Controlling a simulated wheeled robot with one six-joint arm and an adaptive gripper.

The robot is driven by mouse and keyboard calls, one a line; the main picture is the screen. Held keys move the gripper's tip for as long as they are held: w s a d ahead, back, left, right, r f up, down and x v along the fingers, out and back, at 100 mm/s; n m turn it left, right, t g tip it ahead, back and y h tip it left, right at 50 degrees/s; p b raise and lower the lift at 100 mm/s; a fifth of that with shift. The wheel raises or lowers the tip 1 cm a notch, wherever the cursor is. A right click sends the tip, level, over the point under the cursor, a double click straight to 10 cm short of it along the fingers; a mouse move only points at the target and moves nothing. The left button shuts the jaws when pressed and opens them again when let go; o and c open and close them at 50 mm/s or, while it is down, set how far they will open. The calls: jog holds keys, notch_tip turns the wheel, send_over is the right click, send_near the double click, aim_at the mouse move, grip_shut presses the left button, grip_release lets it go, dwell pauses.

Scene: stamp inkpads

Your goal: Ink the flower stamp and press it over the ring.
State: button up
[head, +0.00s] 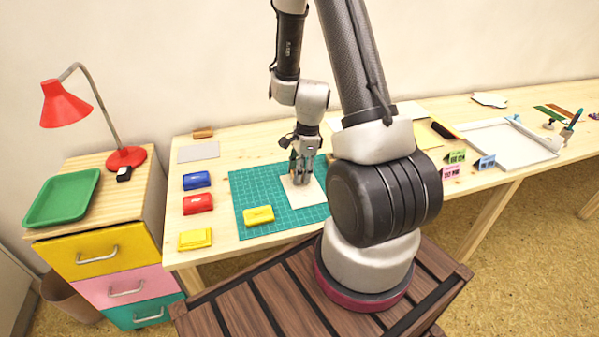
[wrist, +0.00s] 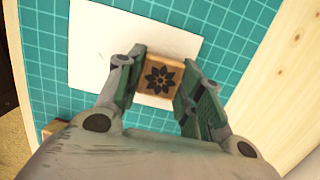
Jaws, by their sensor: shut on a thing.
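My gripper (head: 300,172) is over the white paper (head: 312,193) on the green cutting mat (head: 250,184). In the wrist view my gripper (wrist: 160,92) is shut on the flower stamp (wrist: 160,75), a small wooden block with a dark flower picture on its top. The stamp is over the paper (wrist: 92,50); I cannot tell whether it touches it. No ring shows on the visible paper. A yellow inkpad (head: 195,240) looks uncovered at the table's left front, and a yellow lid-like piece (head: 258,215) lies on the mat.
A red inkpad (head: 198,204) and a blue inkpad (head: 197,180) stand left of the mat. A wooden block (wrist: 52,127) shows at the wrist view's lower left. A white tray (head: 510,143) and small coloured cards (head: 456,156) are to the right.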

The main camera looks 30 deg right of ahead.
jog(key=shift+r, duration=0.35)
jog(key=shift+r, duration=2.75)
